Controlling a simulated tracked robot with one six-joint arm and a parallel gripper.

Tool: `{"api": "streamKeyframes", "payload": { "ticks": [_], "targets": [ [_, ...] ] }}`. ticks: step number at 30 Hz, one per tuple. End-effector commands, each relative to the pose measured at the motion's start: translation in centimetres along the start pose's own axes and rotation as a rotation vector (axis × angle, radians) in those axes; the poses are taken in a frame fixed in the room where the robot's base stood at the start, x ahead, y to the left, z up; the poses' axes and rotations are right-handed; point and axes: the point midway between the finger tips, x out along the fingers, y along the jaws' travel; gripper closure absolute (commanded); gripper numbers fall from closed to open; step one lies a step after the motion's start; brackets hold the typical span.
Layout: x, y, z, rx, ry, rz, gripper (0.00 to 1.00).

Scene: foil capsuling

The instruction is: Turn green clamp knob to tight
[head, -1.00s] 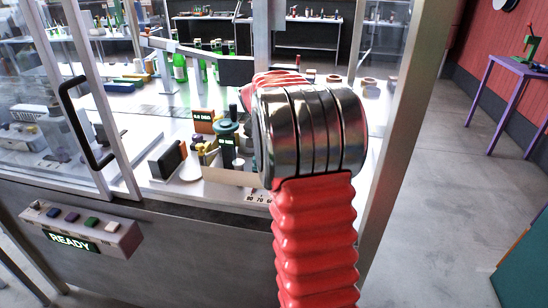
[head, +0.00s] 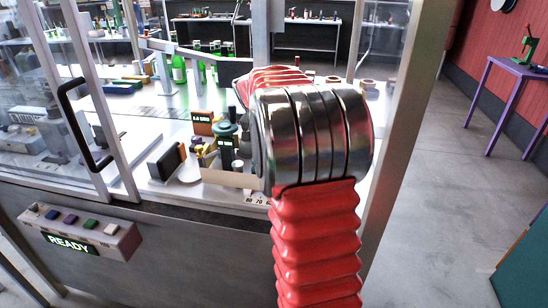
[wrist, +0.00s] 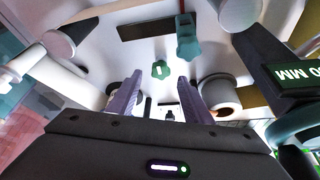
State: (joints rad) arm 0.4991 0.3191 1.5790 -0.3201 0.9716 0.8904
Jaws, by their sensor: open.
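In the wrist view a small green lobed knob (wrist: 160,69) with a pale mark on its face sits on a pale panel, beyond and between my fingertips. My gripper (wrist: 158,92) is open, with its two purple fingers apart and nothing between them. The fingers appear short of the knob, not touching it. In the head view my arm hides my gripper, and I cannot pick out the small green knob there.
A display reading in MM (wrist: 298,77) and a teal round part stand close on the right in the wrist view. A white roller (wrist: 218,92) is right of my fingers. In the head view, green bottles (head: 180,68) stand behind, and a READY panel (head: 72,243) is at front left.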

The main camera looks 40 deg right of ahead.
Motion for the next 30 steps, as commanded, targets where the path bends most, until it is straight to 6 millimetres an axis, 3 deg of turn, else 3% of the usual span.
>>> {"api": "streamKeyframes", "payload": {
  "ticks": [15, 21, 30],
  "targets": [
    [-8.9, 0.0, 0.0, -0.001, 0.000, -0.001, 0.54],
    [-10.5, 0.1, 0.1, 0.000, -0.001, 0.000, 0.54],
    [-10.6, 0.1, 0.1, 0.000, -0.001, 0.001, 0.54]
  ]
}}
